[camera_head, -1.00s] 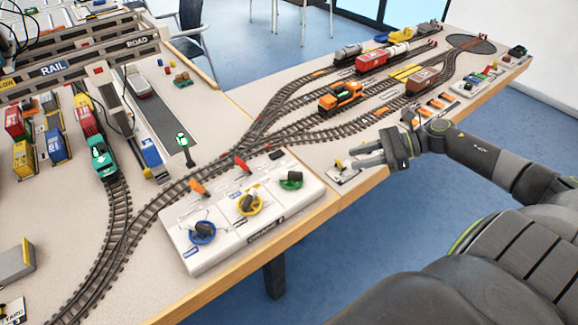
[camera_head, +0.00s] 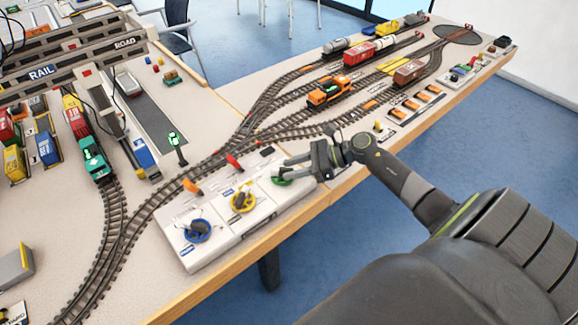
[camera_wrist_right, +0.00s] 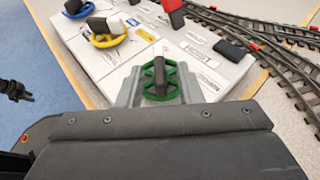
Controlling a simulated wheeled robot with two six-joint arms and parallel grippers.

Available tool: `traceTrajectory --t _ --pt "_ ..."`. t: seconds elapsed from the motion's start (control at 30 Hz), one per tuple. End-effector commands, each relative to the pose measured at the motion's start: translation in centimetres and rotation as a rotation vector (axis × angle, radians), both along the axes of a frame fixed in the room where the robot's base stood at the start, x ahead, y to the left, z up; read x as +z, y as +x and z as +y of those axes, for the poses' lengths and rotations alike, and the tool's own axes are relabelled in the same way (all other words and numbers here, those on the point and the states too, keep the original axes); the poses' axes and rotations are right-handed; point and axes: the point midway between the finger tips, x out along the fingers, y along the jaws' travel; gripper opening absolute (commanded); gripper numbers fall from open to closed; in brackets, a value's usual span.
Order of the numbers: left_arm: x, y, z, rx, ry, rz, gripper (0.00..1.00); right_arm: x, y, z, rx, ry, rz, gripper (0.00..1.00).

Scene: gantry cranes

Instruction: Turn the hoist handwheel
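In the right wrist view the green wheel (camera_wrist_right: 149,92) has a black-and-white knob. My right gripper (camera_head: 284,170) is at the green wheel. In the right wrist view its fingers (camera_wrist_right: 160,88) stand apart on either side of the wheel; I cannot tell whether they touch its rim. A small dark part (camera_wrist_right: 14,90) at the left edge of that view may be my left gripper.
Orange (camera_head: 192,186) and red (camera_head: 235,162) levers stand along the box's back edge. Track (camera_head: 205,168) runs close behind the box. An orange locomotive (camera_head: 330,92) and wagons stand farther back. Floor is open in front of the table.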

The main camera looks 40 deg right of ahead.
Motion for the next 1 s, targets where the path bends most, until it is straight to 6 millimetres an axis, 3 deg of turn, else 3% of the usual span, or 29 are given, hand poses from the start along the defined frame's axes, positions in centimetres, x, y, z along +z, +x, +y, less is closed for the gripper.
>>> traceTrajectory --t 0.47,0.73,1.0 --pt "0.31 0.04 -0.01 0.0 0.0 -0.001 0.33 -0.55 0.74 1.09 0.001 0.0 0.0 0.33" --pt "0.31 0.05 0.0 0.0 0.0 -0.001 0.33 -0.54 0.74 1.06 0.001 0.0 0.0 0.0" --pt "0.43 0.04 0.0 0.0 0.0 -0.001 0.33 -0.5 0.69 1.07 -0.008 -0.001 0.001 0.0"
